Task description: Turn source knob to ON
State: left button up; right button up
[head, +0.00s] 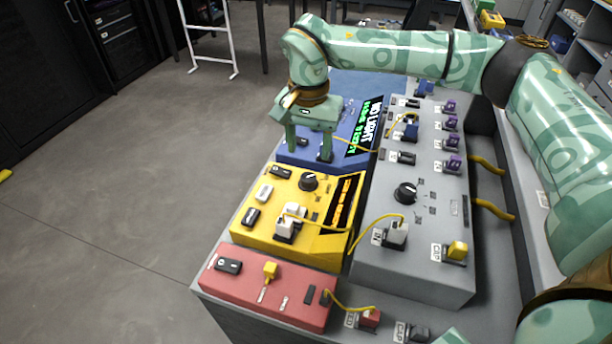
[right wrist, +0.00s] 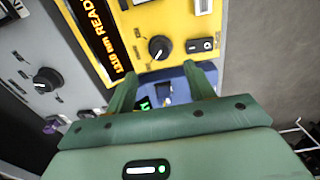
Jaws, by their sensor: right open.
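The yellow box (head: 262,222) carries a round black knob (head: 309,182) near its back edge, and its orange display is lit. In the right wrist view the knob (right wrist: 160,48) shows a pale pointer line, and the yellow box's display (right wrist: 98,35) reads READY. The label for the knob's setting is too small to read. My right gripper (head: 307,148) is open and empty, fingers down over the blue box, just behind the knob and apart from it. Its fingers (right wrist: 161,72) also show in the right wrist view. My left gripper is not in view.
The blue box (head: 345,85) behind has a display reading NO LIGHT. A grey panel (head: 420,265) on the right has another black knob (head: 405,193) and several purple parts. A red box (head: 270,290) stands in front. Yellow cables (head: 372,222) loop between boxes.

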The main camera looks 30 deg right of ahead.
aim_at(308, 177)
notch_tip(308, 177, down, 8)
jog(key=shift+r+b, duration=0.1)
jog(key=shift+b, duration=1.05)
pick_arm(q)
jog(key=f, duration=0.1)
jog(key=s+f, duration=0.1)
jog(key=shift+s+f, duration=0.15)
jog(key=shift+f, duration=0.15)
pick_arm(e)
jog(key=c, duration=1)
